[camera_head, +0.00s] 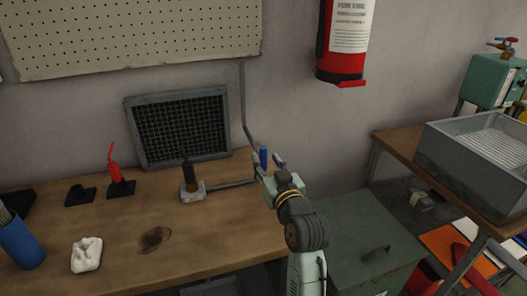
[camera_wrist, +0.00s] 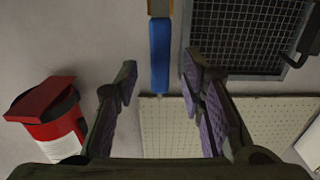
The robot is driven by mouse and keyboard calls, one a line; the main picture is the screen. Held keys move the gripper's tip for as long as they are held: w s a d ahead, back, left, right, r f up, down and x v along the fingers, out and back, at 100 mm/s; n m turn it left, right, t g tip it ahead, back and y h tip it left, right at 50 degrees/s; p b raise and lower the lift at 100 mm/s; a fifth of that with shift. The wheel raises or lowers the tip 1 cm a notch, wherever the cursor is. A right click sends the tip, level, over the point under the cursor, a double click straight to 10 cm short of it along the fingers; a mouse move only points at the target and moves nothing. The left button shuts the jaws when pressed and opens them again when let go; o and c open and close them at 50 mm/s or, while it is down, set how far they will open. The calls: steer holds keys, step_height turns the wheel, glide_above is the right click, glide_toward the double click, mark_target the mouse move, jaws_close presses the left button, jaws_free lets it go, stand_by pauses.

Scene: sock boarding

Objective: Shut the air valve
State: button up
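A blue lever handle (camera_head: 263,158), which looks like the air valve's, stands upright at the back right of the bench by a thin grey pipe (camera_head: 243,100). In the wrist view the blue handle (camera_wrist: 160,55) hangs from a brass-coloured body (camera_wrist: 160,8). My gripper (camera_head: 269,166) is open at the handle. In the wrist view its fingers (camera_wrist: 158,74) stand on either side of the handle in the picture, with visible gaps. I see no contact. The valve body is mostly hidden behind my gripper in the head view.
A dark mesh panel (camera_head: 182,128) leans against the wall. A fire extinguisher (camera_head: 343,40) hangs above right. A clamp-like block with a dark post (camera_head: 190,180) and a red-spouted item (camera_head: 116,170) stand on the bench (camera_head: 210,235). A green cabinet (camera_head: 365,235) is at right.

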mark_target(264, 158)
steer(key=shift+p+x, duration=0.4)
steer(key=shift+x, duration=1.3)
jaws_close()
